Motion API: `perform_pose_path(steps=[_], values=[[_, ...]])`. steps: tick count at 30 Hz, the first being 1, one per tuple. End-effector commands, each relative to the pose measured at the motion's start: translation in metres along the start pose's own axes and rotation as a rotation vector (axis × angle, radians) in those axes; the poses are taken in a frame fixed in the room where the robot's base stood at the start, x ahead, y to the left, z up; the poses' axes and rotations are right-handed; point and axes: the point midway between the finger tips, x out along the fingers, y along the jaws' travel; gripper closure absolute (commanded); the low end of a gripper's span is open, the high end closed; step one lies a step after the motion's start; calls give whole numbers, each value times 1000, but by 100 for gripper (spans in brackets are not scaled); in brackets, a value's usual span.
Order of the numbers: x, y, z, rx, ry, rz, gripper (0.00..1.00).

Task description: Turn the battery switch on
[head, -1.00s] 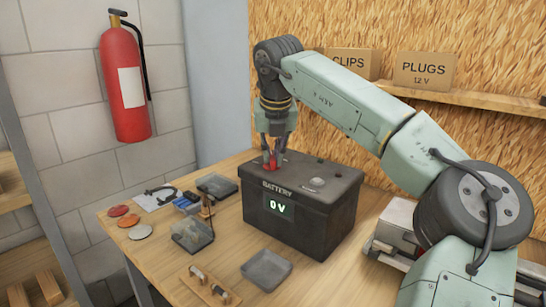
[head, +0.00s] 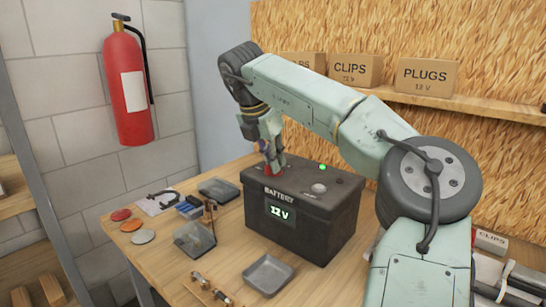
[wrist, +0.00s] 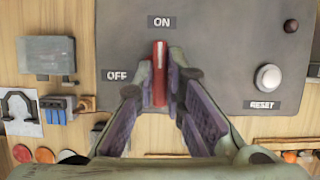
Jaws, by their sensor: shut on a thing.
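The black battery box (head: 310,235) stands on the workbench, its front display (head: 280,213) reading 12 V. A small green light (head: 322,167) glows on its top. The red battery switch (wrist: 160,55) shows in the wrist view, its handle pointing up at the ON label (wrist: 161,22). The OFF label (wrist: 117,75) lies to its left. My gripper (wrist: 163,88) is shut on the red switch, one finger on each side. In the head view my gripper (head: 270,160) is tilted over the battery's left end and partly hides the switch.
A RESET button (wrist: 268,78) sits on the battery top, right of the switch. Open trays (head: 268,273) and coloured discs (head: 131,225) lie on the bench around the battery. A shelf with labelled boxes (head: 427,76) runs behind my arm. A fire extinguisher (head: 127,85) hangs on the left wall.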

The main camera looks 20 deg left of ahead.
Motion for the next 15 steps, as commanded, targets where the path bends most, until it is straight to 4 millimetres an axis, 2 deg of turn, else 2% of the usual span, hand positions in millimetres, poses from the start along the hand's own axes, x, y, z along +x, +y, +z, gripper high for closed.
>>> perform_pose_path(steps=[15], values=[[0, 0, 0, 50, 1, -19, 100]])
